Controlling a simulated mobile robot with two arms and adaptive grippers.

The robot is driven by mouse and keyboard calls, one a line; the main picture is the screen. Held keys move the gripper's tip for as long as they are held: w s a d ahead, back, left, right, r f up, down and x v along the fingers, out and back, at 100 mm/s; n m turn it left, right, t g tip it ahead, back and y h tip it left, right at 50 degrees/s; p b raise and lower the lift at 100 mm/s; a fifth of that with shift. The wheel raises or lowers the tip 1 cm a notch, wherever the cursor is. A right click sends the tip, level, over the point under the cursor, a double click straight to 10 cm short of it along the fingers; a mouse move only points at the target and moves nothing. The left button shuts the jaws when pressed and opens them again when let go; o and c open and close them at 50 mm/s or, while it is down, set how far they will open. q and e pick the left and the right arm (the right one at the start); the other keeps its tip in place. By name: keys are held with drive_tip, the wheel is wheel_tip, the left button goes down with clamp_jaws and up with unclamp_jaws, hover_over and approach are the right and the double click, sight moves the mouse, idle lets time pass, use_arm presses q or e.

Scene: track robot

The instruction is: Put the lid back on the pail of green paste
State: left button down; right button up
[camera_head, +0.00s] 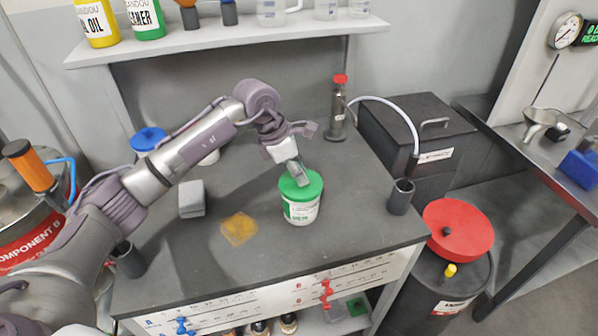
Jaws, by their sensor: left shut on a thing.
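The white pail (300,212) with a green label stands upright on the dark bench top, right of the middle. The green lid (312,190) lies over the pail's mouth and looks about level. Whether it is fully pressed down cannot be told. My left gripper (299,178) comes down from above and is shut on the lid at its top. The fingers hide part of the lid. My right gripper is not in view.
A yellow stain (239,229) and a grey block (192,199) lie left of the pail. A dark cup (401,197) stands at the right edge. A red-capped cylinder (338,110) stands behind. A blue-lidded container (148,139) is back left.

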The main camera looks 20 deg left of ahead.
use_arm(q)
drive_tip(key=shift+c, duration=2.4)
unclamp_jaws()
drive_tip(key=shift+r, duration=0.1)
drive_tip(key=shift+r+p, duration=1.8)
drive_tip(key=shift+r, duration=1.55)
clamp_jaws()
